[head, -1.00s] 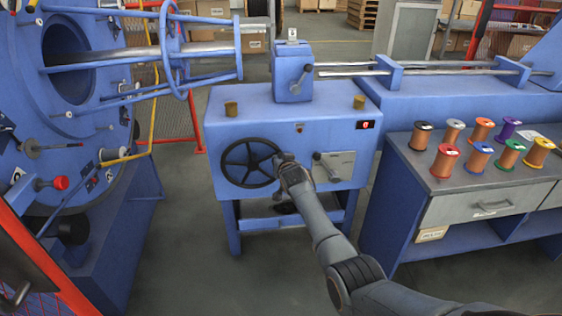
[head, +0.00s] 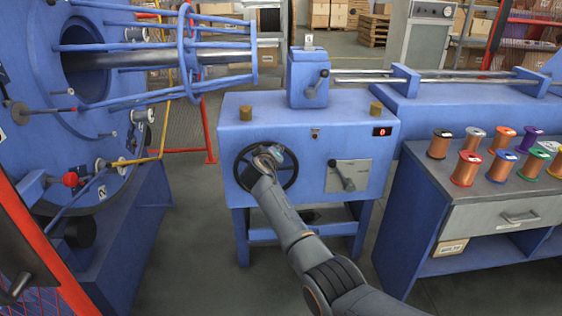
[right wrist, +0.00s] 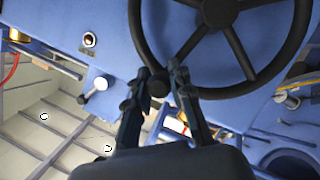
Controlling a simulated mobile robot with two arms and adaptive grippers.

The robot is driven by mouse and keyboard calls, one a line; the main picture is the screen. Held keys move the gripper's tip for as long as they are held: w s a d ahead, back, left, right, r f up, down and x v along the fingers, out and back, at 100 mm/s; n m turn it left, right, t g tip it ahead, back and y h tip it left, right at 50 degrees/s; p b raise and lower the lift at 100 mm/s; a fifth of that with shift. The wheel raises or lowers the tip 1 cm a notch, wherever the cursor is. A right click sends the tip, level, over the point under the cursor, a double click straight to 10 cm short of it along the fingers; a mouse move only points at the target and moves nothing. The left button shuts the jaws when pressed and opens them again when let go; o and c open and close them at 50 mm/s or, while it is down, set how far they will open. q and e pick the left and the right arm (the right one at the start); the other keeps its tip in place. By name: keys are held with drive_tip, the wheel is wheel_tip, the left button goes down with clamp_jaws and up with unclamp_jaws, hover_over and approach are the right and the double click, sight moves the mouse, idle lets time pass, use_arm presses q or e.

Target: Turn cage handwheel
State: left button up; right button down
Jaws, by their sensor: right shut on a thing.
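The cage handwheel (head: 240,181) is a dark spoked wheel on the front of the blue cabinet (head: 300,115). In the right wrist view its rim (right wrist: 262,82), hub and spokes fill the upper right. My right gripper (head: 268,156) is in front of the wheel's upper part and hides some of it. My left gripper is in neither view.
A lever on a grey plate (head: 358,175) sits right of the wheel. The blue tubular cage machine (head: 95,130) stands left, with a red frame (head: 30,240) near me. A bench with several wire spools (head: 465,169) stands right.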

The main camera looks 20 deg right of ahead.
use_arm(q)
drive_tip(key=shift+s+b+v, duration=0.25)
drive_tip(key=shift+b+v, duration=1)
drive_tip(key=shift+b, duration=0.05)
use_arm(e)
drive_tip(key=shift+w+a+r+n+h, duration=0.1)
drive_tip(key=shift+w+a+n+h, duration=0.15)
drive_tip(key=shift+a+n, duration=0.3)
drive_tip(key=shift+w+a+n+h, duration=0.1)
drive_tip(key=shift+a+n+h, duration=0.15)
drive_tip(key=shift+a+n, duration=0.3)
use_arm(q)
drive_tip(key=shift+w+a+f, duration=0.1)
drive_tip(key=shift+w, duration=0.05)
use_arm(e)
drive_tip(key=shift+a, duration=0.15)
drive_tip(key=c, duration=1.2)
unclamp_jaws()
